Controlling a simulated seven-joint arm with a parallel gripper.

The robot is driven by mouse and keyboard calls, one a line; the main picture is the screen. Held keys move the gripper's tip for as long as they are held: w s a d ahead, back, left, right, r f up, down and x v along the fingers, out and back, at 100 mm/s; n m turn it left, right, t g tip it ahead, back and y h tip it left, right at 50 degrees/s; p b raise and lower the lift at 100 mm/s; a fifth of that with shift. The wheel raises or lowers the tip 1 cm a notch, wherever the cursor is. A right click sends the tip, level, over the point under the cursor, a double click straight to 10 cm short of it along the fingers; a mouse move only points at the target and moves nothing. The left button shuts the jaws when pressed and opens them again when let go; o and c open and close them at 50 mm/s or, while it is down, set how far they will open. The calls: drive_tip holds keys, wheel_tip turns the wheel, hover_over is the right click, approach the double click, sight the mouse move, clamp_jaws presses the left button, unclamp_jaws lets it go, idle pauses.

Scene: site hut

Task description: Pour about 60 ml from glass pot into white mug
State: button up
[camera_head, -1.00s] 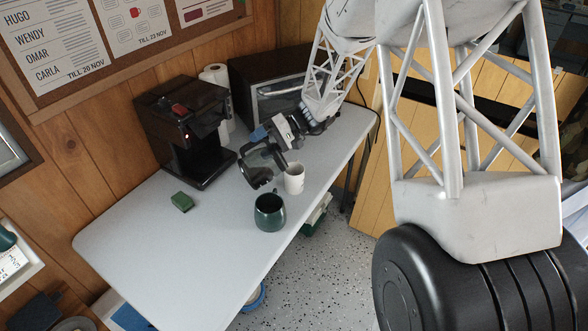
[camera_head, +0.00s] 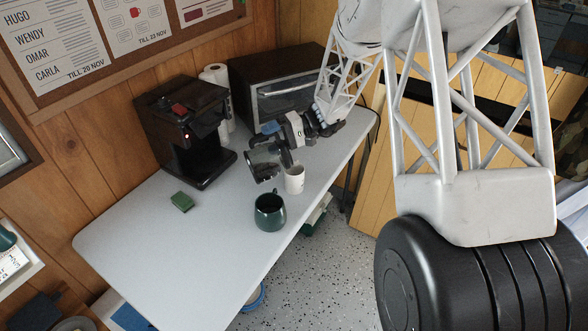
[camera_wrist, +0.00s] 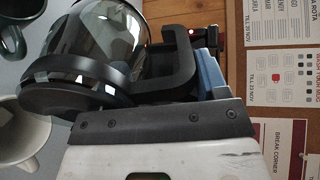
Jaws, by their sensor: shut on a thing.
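The glass pot (camera_head: 263,162) is dark, with a black lid and handle, and is held above the table by my gripper (camera_head: 285,135). In the wrist view the pot (camera_wrist: 95,45) lies tilted across the picture, its black handle (camera_wrist: 165,70) at my gripper's jaws. The fingertips are largely hidden. The white mug (camera_head: 295,181) stands upright on the table, just right of and below the pot; in the wrist view the mug (camera_wrist: 25,135) shows at the lower left, looking empty where its inside shows. I cannot make out any stream of liquid.
A dark green mug (camera_head: 269,213) stands in front of the white mug, near the table edge. A coffee machine (camera_head: 185,130), a paper roll (camera_head: 217,78) and an oven (camera_head: 280,88) stand behind. A green sponge (camera_head: 182,202) lies left. The table's (camera_head: 170,265) front left is clear.

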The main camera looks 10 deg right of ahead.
drive_tip(key=shift+d+r+y, duration=0.15)
drive_tip(key=shift+d+y, duration=0.25)
drive_tip(key=shift+d, duration=0.1)
drive_tip(key=shift+w+d, duration=0.1)
drive_tip(key=shift+d+r+y, duration=0.2)
drive_tip(key=shift+d+y, duration=0.3)
drive_tip(key=shift+y, duration=0.1)
drive_tip(key=shift+w+d+r+g+y, duration=0.1)
drive_tip(key=shift+d+g+y, duration=0.05)
drive_tip(key=shift+d+y, duration=0.25)
drive_tip(key=shift+w+d+r+g+y, duration=0.1)
drive_tip(key=shift+d+g+y, duration=0.05)
drive_tip(key=shift+d+y, duration=0.2)
idle(1.5)
drive_tip(key=shift+s+a+f+h, duration=0.1)
drive_tip(key=shift+s+a+h, duration=0.05)
drive_tip(key=shift+a+h, duration=0.65)
drive_tip(key=shift+s+a+f+h, duration=0.1)
drive_tip(key=shift+a+f+h, duration=0.1)
drive_tip(key=shift+a+h, duration=0.3)
drive_tip(key=shift+s+a+f+h, duration=0.1)
drive_tip(key=shift+a+f+h, duration=0.1)
drive_tip(key=shift+a+h, duration=0.25)
drive_tip(key=shift+a, duration=0.15)
drive_tip(key=shift+a+f, duration=0.1)
drive_tip(key=shift+a, duration=0.1)
